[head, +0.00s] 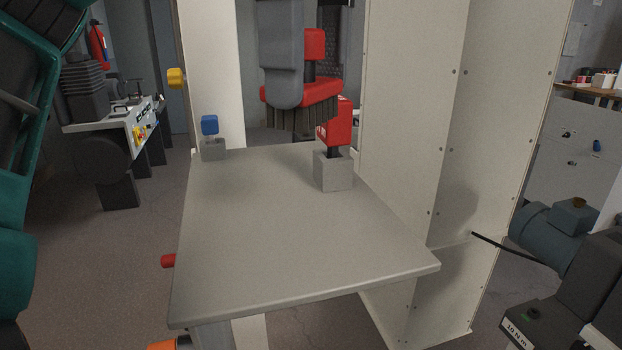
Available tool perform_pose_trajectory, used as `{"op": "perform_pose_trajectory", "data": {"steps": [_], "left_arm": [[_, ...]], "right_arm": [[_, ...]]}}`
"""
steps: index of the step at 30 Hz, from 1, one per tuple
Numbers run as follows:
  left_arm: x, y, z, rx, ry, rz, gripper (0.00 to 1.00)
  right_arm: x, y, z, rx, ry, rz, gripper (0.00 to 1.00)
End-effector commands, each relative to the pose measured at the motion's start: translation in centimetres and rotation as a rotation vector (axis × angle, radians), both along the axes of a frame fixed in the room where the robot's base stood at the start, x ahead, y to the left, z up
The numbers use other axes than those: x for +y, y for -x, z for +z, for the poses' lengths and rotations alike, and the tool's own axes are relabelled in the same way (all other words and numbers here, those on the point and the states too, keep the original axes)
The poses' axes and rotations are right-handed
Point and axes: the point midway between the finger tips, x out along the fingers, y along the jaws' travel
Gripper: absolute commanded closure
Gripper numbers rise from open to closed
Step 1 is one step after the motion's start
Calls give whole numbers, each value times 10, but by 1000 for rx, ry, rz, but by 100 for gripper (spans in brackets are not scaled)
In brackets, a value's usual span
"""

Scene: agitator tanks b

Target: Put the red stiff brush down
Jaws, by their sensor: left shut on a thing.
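The red stiff brush (301,91) has a red block, a raised red grip and dark bristles that point down. My left gripper (284,88) comes down from the top of the head view and is shut on the brush. Its near grey finger covers part of the brush. The bristles hang near the far edge of the grey table (270,245) and appear clear of its top. How high they are is hard to tell. My right gripper is not in view.
A red tool (337,122) stands in a grey block (333,172) at the table's back right. A blue knob (210,125) on a grey block is at the back left corner. Cream panels (420,110) rise close on the right. The table's middle and front are bare.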

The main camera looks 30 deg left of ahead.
Motion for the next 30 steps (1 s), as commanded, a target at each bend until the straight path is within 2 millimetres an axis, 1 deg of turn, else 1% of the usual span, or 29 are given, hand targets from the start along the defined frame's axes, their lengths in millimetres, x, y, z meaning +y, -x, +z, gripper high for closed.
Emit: {"op": "perform_pose_trajectory", "data": {"steps": [1, 9, 14, 16, 23, 27, 30], "left_arm": [[0, 0, -9, 5, 2, -3, 64], [0, 1, -51, 4, 2, -1, 64], [0, 1, -72, 1, 3, 1, 64], [0, 1, -84, 1, 2, 1, 64], [0, 1, -99, -1, 3, 2, 64], [0, 1, -121, 1, 2, 2, 64], [0, 1, -130, -1, 3, 1, 64]], "right_arm": [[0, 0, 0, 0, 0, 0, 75], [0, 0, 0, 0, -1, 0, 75], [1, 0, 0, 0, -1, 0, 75], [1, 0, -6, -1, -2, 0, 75], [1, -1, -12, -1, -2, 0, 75], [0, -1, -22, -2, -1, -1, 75], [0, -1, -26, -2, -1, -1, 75]]}}
